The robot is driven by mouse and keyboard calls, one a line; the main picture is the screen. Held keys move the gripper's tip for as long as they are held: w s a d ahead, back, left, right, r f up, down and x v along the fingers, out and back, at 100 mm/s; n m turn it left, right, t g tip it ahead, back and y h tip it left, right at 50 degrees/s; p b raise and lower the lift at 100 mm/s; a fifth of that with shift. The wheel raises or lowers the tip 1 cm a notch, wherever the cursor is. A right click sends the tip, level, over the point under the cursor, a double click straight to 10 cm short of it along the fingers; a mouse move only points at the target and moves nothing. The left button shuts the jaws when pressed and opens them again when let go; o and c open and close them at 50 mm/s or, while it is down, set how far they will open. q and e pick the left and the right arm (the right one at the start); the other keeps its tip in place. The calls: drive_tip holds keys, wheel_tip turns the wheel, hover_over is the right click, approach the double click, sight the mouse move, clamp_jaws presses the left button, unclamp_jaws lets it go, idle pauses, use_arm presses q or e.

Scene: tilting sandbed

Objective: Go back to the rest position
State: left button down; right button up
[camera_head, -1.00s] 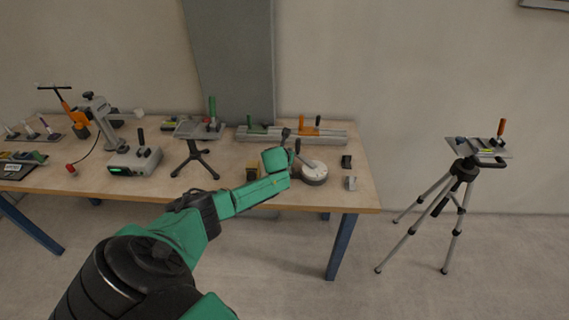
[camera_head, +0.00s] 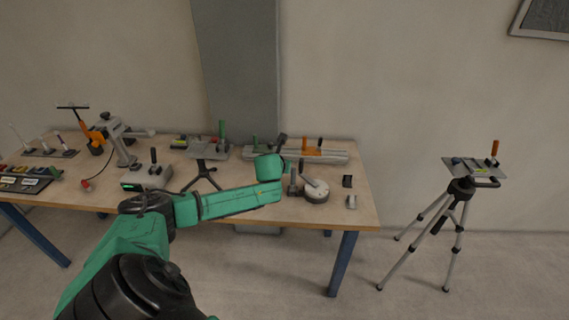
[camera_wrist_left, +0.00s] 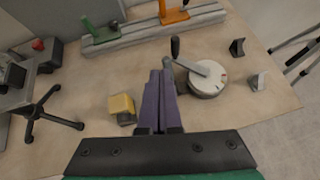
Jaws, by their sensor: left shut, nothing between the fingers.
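My left arm reaches in from the lower left in the head view. Its green forearm (camera_head: 235,202) ends over the right part of the table. The left gripper (camera_wrist_left: 161,76) shows in the left wrist view as two long purple fingers lying together, shut and empty. Its tips are beside a round grey-white dial with a crank (camera_wrist_left: 208,77). A small yellow block (camera_wrist_left: 122,104) stands left of the fingers. In the head view the fingers are mostly hidden behind the wrist. My right gripper is not in view.
The wooden table (camera_head: 352,208) carries a small tripod stand (camera_head: 203,175), a long rail with clamps (camera_head: 322,157), an orange-and-grey device (camera_head: 95,136) and two small blocks at the right. A tripod with a plate (camera_head: 460,190) stands right of the table. Floor between them is clear.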

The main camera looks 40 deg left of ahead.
use_arm(q)
drive_tip(key=s+d+f+n+g+h, duration=0.15)
drive_tip(key=s+d+f+n, duration=0.3)
drive_tip(key=d, duration=0.55)
drive_tip(key=s+d+f+n+g+h, duration=0.1)
drive_tip(key=s+d+f+n+h, duration=0.3)
drive_tip(key=d, duration=0.6)
drive_tip(key=s+d+n+g, duration=0.2)
drive_tip(key=s+n, duration=0.7)
drive_tip(key=n, duration=0.1)
drive_tip(key=s+d+n+g, duration=0.2)
drive_tip(key=s+n, duration=0.8)
wheel_tip(320, 180, down, 26)
drive_tip(key=s+g+b, duration=0.1)
drive_tip(key=s+b, duration=0.2)
drive_tip(key=s+a+f+g+b, duration=0.1)
drive_tip(key=s+a+f+b, duration=0.1)
drive_tip(key=s+f, duration=1.4)
drive_tip(key=shift+a, duration=0.4)
